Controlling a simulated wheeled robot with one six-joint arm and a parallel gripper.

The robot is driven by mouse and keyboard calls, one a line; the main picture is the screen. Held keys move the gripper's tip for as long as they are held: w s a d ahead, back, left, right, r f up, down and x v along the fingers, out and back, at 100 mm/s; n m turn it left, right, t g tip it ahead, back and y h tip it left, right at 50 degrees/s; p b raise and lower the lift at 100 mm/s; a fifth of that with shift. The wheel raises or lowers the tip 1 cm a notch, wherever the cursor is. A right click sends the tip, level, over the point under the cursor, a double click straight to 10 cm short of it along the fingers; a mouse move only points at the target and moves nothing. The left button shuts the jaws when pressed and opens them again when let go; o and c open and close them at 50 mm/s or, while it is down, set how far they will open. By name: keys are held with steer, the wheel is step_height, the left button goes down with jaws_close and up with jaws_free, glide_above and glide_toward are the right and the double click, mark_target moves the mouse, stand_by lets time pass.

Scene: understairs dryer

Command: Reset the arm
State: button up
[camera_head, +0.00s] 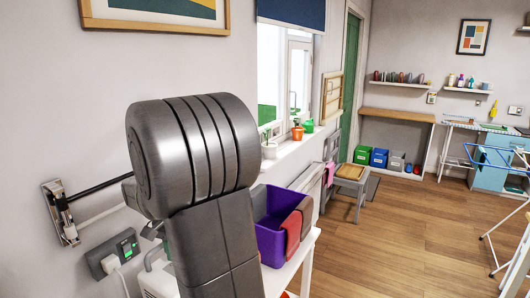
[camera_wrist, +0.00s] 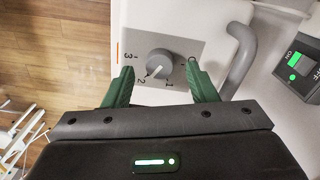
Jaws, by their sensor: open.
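Ahead of the fingers is a round grey dial (camera_wrist: 159,63) on a grey plate marked 1, 2 and 3. The plate is on a white appliance (camera_wrist: 215,15) with a curved grey handle (camera_wrist: 243,60). I cannot tell whether the fingertips touch the plate. In the head view my grey arm (camera_head: 195,150) fills the left middle and hides my gripper and most of the appliance.
A purple bin (camera_head: 268,240) with cloths over its rim stands on a white table right of my arm. A switched wall socket with a plug (camera_head: 115,252) is at lower left. Pots line the window sill. Wooden floor (camera_head: 400,240) is open to the right, before a drying rack.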

steer(key=shift+f, duration=0.85)
